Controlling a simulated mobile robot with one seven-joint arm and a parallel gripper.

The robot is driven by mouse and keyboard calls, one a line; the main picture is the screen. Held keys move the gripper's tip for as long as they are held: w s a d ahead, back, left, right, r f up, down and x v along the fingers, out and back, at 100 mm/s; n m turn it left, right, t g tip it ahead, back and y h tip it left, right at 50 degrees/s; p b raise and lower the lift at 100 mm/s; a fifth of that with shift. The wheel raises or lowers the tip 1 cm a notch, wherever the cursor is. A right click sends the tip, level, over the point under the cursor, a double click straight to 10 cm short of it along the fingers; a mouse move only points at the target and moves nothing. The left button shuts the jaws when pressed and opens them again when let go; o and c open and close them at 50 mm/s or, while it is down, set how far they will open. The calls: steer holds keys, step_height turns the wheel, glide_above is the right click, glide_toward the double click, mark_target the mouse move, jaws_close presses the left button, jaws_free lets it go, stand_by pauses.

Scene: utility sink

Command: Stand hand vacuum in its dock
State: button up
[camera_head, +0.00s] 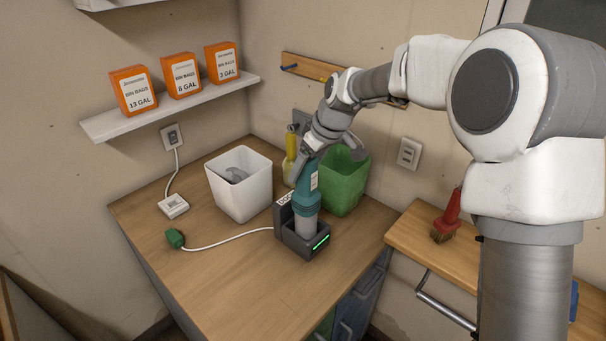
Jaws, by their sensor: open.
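The teal and grey hand vacuum (305,196) stands upright in its dark dock (291,236) on the wooden counter. A green light glows on the front of the dock. My gripper (308,158) is open around or just beside the top of the vacuum. The arm partly hides the vacuum's upper end, so I cannot tell whether a finger touches it. A white cord runs left from the dock to a green plug (175,238), which lies loose on the counter.
A white bin (240,198) stands left of the dock and a green bin (343,187) stands behind it. A yellow bottle (290,150) is behind. A white socket block (173,206) lies at left. The front counter is clear. A red brush (447,215) stands at right.

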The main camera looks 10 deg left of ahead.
steer(key=v, duration=0.9)
steer(key=s+d+r+m+t+h, duration=0.1)
steer(key=s+d+r+m, duration=0.2)
steer(key=s+d, duration=0.4)
steer(key=s+d+r+m+t+h, duration=0.1)
steer(key=s+d+r+m+h, duration=0.15)
steer(key=s+d, duration=0.45)
steer(key=s+d+f+m, duration=0.2)
steer(key=s+d+m, duration=0.1)
steer(key=s, duration=0.4)
steer(key=s+d+f+m+t, duration=0.1)
steer(key=s+d+f+m, duration=0.1)
steer(key=s+d, duration=0.4)
steer(key=shift+s+f+m+h, duration=0.2)
steer(key=shift+s+m+h, duration=0.15)
steer(key=shift+s+m, duration=0.4)
steer(key=shift+d, duration=0.15)
